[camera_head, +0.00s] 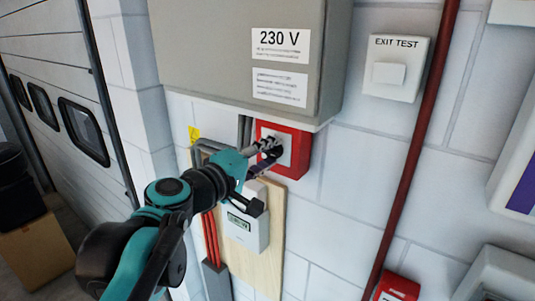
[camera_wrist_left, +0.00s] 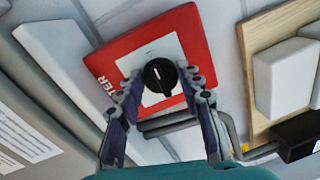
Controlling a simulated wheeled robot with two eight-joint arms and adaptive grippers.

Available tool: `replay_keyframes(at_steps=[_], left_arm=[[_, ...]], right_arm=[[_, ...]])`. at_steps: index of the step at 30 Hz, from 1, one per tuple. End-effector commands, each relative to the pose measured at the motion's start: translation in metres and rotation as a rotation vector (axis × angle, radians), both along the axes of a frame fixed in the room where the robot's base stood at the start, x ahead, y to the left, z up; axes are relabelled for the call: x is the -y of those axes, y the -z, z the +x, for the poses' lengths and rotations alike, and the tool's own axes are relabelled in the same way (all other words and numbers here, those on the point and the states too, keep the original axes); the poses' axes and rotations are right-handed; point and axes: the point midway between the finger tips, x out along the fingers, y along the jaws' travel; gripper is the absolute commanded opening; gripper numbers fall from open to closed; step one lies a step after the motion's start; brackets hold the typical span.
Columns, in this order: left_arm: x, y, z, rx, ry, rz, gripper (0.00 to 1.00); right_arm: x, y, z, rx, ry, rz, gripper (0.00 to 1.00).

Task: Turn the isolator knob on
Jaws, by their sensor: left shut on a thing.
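The isolator knob (camera_wrist_left: 160,76) is a small black round knob with a white line mark, on a white square in the middle of a red box (camera_head: 304,152). The red box (camera_wrist_left: 205,62) carries white lettering ending in "TER" in the left wrist view. My left gripper (camera_head: 271,150) is at the front of the red box, below the grey cabinet. In the left wrist view its fingers stand on both sides of the knob, shut on it. In the head view the fingers mostly hide the knob. My right gripper is not in view.
A grey cabinet (camera_head: 225,55) labelled "230 V" juts out just above the red box. A white meter (camera_head: 249,228) on a wooden board (camera_head: 270,265) is below. A red pipe (camera_head: 414,150) and an "EXIT TEST" switch (camera_head: 398,68) are to the right.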

Motion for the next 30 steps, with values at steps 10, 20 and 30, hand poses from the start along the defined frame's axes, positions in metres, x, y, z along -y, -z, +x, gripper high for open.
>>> replay_keyframes(at_steps=[10, 20, 30], left_arm=[[0.0, 0.001, 0.0, 0.004, 0.001, 0.008, 0.07], [0.0, 0.0, 0.0, 0.003, 0.0, 0.006, 0.57], [-0.015, -0.002, -0.02, 0.004, -0.002, 0.006, 0.57]], right_arm=[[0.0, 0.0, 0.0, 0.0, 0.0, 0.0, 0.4], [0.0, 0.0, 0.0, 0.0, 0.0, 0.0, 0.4], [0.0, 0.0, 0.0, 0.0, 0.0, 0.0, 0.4]])
